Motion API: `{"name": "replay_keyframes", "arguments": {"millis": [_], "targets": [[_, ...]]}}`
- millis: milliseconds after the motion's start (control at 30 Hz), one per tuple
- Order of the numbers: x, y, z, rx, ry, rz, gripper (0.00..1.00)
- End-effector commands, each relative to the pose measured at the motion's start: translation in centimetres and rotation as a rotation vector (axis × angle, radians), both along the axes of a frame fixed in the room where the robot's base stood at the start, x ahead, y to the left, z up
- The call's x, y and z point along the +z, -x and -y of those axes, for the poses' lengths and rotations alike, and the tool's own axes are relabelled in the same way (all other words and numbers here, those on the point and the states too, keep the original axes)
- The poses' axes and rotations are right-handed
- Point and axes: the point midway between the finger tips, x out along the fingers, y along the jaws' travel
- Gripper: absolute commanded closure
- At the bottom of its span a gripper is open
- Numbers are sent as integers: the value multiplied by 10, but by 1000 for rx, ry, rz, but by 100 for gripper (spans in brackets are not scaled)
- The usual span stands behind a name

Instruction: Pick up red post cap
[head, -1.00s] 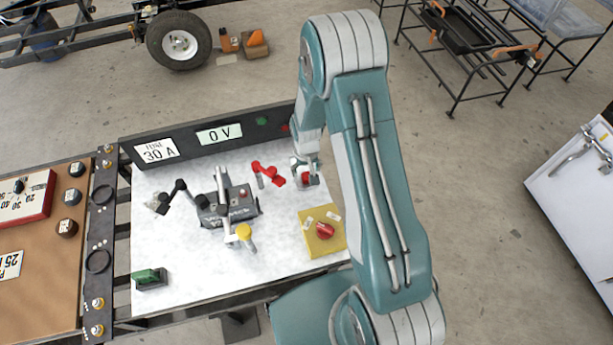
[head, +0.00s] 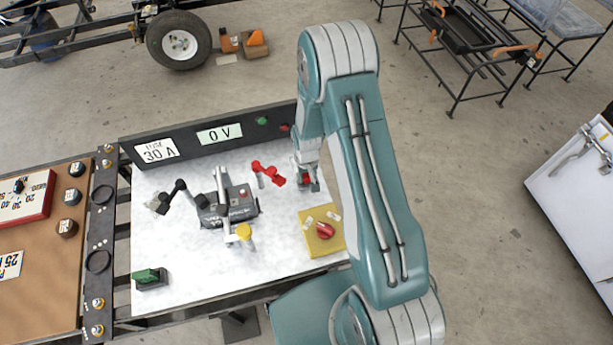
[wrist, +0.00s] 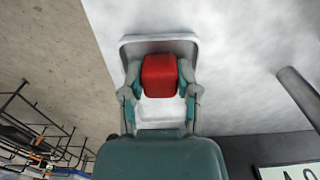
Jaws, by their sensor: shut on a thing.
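The red post cap (wrist: 160,75) is a small rounded red block, seen in the wrist view between my two fingers. My gripper (wrist: 160,84) is shut on it, with one finger against each side. In the head view the cap (head: 307,181) shows as a small red patch below my gripper (head: 306,177), at the right part of the white bench top. A pale shallow tray (wrist: 160,42) is around and behind the cap in the wrist view. I cannot tell whether the cap touches the tray.
A red clamp (head: 268,173) stands just left of my gripper. A black meter panel (head: 190,147) lines the back edge.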

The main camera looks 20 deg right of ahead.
Motion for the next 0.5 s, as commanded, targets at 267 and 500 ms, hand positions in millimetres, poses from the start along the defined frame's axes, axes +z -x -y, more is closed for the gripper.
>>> {"name": "replay_keyframes", "arguments": {"millis": [267,500], "targets": [[6,0,0,0,0,1,83],[37,3,0,0,0,2,83]]}}
